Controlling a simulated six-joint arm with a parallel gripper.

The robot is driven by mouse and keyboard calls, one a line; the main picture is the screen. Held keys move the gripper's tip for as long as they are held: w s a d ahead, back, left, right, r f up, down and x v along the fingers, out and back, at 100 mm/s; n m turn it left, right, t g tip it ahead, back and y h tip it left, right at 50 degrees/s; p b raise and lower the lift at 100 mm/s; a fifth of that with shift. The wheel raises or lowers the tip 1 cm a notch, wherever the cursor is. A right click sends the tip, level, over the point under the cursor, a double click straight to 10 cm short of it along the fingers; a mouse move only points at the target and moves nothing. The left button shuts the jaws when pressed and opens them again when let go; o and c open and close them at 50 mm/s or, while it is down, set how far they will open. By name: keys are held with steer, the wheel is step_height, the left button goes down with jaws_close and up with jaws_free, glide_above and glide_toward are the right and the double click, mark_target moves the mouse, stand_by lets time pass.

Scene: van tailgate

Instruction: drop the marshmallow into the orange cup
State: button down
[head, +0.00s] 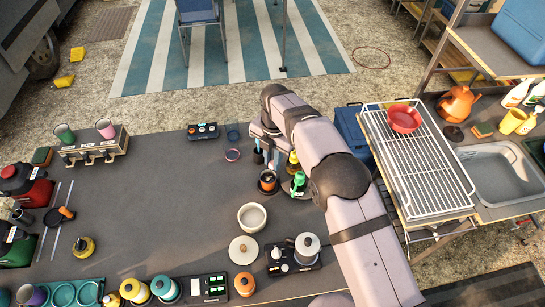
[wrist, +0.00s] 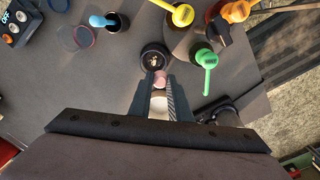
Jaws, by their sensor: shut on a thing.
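In the wrist view, my gripper (wrist: 160,88) points away from the camera, its two dark fingers close together. A small pinkish piece (wrist: 159,77) shows between the fingertips, apparently the marshmallow. Just beyond the tips is a dark round vessel (wrist: 155,57) with a paler middle. In the head view a dark vessel with an orange part (head: 268,182) stands on the table; whether this is the orange cup is unclear. Another orange thing (wrist: 237,10) is at the top right of the wrist view, its shape partly covered.
A cream bowl (head: 252,217) and a pot (head: 307,246) are nearer the front. The table's left middle is mostly clear.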

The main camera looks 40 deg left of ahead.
steer(key=shift+f+b, duration=0.45)
steer(key=shift+f, duration=0.7)
steer(key=c, duration=1.6)
jaws_free()
steer(key=shift+o, duration=0.2)
steer(key=shift+r, duration=0.1)
steer(key=shift+d+r+b, duration=0.1)
steer(key=shift+r+b, duration=1.45)
steer(key=shift+r, duration=2.05)
